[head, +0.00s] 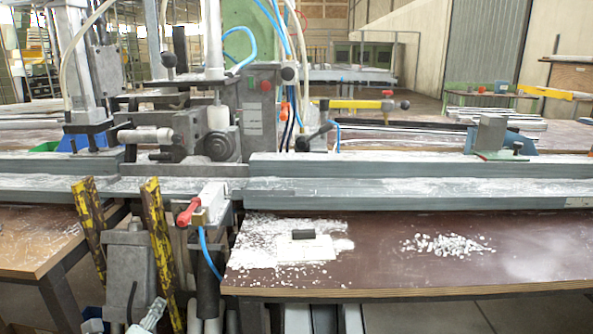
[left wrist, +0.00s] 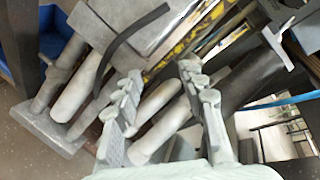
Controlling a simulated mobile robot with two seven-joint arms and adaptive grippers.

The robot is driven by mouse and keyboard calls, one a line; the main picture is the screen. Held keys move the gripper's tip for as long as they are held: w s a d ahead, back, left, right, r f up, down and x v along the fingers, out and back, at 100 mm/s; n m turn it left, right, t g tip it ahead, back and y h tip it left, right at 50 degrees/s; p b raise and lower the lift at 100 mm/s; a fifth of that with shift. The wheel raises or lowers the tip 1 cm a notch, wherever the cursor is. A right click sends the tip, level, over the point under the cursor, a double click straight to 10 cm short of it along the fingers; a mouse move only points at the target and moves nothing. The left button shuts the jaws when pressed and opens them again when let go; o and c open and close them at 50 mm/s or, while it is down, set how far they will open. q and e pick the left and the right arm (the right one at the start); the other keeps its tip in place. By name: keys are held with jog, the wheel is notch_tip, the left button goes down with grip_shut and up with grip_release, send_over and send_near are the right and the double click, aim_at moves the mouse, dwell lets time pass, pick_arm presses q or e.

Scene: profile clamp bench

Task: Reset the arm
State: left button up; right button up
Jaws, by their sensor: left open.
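My left gripper (left wrist: 160,88) is open and empty in the left wrist view, its two ridged grey fingers spread apart. Grey posts and pipes of the machine's lower part show behind and between the fingers. In the head view part of my left gripper (head: 148,317) shows at the bottom edge, low in front of the grey machine pedestal (head: 128,262). I cannot tell whether it touches anything. My right gripper is in neither view.
Two yellow-black bars (head: 161,250) and a red-handled clamp (head: 189,211) stand close above the left gripper. The clamp bench's long grey rail (head: 420,190) crosses the view. A brown table (head: 375,262) bears a dark block (head: 303,234) and small chips (head: 447,244).

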pick_arm(q)
jog(key=s+a+f+n+g, duration=0.1)
jog(key=s+f+n+g, duration=0.2)
jog(key=s+f+n, duration=0.55)
jog(key=s+f+n+g, duration=0.3)
jog(key=f+n+g, duration=0.1)
jog(key=f, duration=1)
jog(key=s+d+f+n+g+h, duration=0.1)
jog(key=s+d+f+n+g, duration=0.1)
jog(key=s+f+n, duration=0.2)
jog(key=s+d+f+n+g+h, duration=0.1)
jog(key=s+d+f+n+g, duration=0.1)
jog(key=s+f, duration=0.8)
jog(key=s+d+n, duration=0.1)
jog(key=s+n, duration=0.1)
jog(key=s, duration=0.1)
jog(key=shift+s+n+g, duration=0.3)
jog(key=shift+n, duration=0.05)
jog(key=shift+d+f, duration=0.1)
